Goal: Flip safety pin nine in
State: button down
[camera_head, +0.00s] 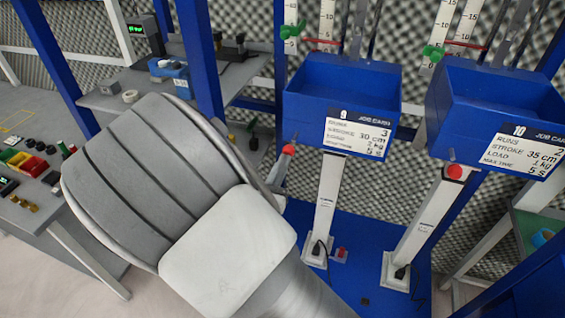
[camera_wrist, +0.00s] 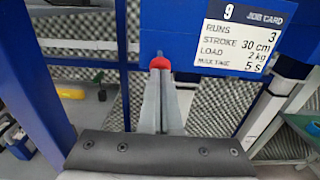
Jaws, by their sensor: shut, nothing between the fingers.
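Safety pin nine shows as a red knob (camera_head: 289,150) on a short dark stem, at the lower left of the blue bin with job card 9 (camera_head: 358,133). In the wrist view the red knob (camera_wrist: 160,64) sits right at the tips of my fingers, under the blue bin. My gripper (camera_wrist: 160,74) is shut with its two grey fingers together and nothing between them. In the head view my gripper (camera_head: 284,162) points up at the knob from below. Whether the tips touch it I cannot tell. My wrist hides part of the area at lower left.
A second blue bin with card 10 (camera_head: 521,146) stands to the right, with its own red knob (camera_head: 454,172) hanging below. White columns (camera_head: 326,205) rise from a blue base. A grey bench (camera_head: 40,205) and a blue post (camera_head: 202,65) stand at the left.

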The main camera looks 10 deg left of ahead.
jog(key=w, duration=0.3)
jog(key=shift+w+d+b, duration=0.15)
jog(key=shift+w+b, duration=0.05)
jog(key=shift+b, duration=0.1)
jog(key=shift+r, duration=0.1)
